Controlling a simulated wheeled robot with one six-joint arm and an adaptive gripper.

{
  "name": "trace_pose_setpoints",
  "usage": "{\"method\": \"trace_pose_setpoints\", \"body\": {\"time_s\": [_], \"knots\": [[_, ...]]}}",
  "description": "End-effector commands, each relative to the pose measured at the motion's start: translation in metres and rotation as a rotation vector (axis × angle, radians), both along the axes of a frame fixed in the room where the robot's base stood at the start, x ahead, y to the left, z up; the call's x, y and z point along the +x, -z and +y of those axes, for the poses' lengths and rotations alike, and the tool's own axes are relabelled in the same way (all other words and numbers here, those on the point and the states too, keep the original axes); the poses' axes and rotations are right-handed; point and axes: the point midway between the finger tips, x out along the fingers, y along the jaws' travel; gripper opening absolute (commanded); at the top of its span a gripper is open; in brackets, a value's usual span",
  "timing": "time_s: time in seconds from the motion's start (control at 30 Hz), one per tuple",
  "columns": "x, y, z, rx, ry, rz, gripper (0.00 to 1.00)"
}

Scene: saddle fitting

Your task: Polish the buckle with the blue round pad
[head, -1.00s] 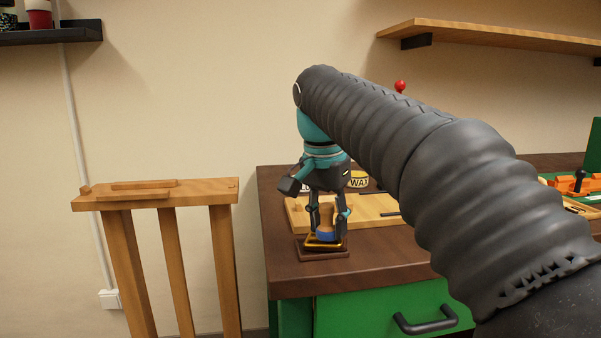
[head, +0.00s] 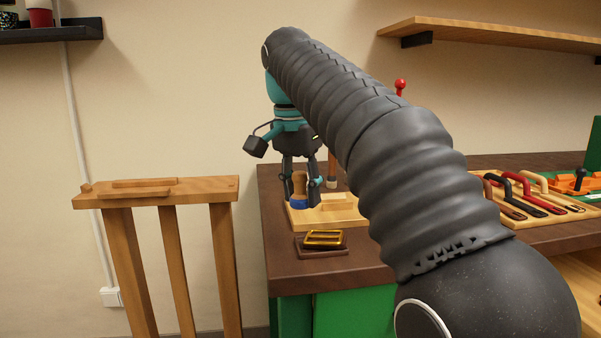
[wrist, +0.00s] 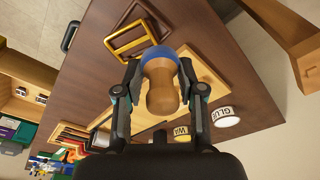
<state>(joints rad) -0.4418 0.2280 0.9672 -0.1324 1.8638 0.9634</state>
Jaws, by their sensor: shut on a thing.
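My gripper (head: 301,186) is shut on the wooden handle of the blue round pad (head: 299,203). The pad hangs below the fingers, blue face down, and stands apart from the buckle in the head view. The brass buckle (head: 324,238) lies on a dark block (head: 320,248) near the bench's left front corner. The pad is above it and a little to its left in the head view. In the wrist view the wooden handle (wrist: 161,92) sits between both fingers (wrist: 160,90), and the pad's blue edge (wrist: 159,53) shows just beside the buckle frame (wrist: 131,38).
A pale wooden board (head: 340,216) lies behind the buckle on the dark bench (head: 365,262). Tins marked GLUE (wrist: 227,117) and WAX (wrist: 182,133) stand near it. A rack of straps and handles (head: 535,200) is at right. A wooden stand (head: 156,194) is left of the bench.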

Motion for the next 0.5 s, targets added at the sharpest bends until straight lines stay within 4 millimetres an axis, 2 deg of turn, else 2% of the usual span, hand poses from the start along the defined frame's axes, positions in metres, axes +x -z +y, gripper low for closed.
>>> {"method": "trace_pose_setpoints", "body": {"time_s": [0.3, 0.5], "knots": [[0.003, -0.027, -0.006, 0.0, 0.013, -0.001, 0.06], [0.002, -0.031, -0.007, 0.0, 0.014, 0.0, 0.06]]}}
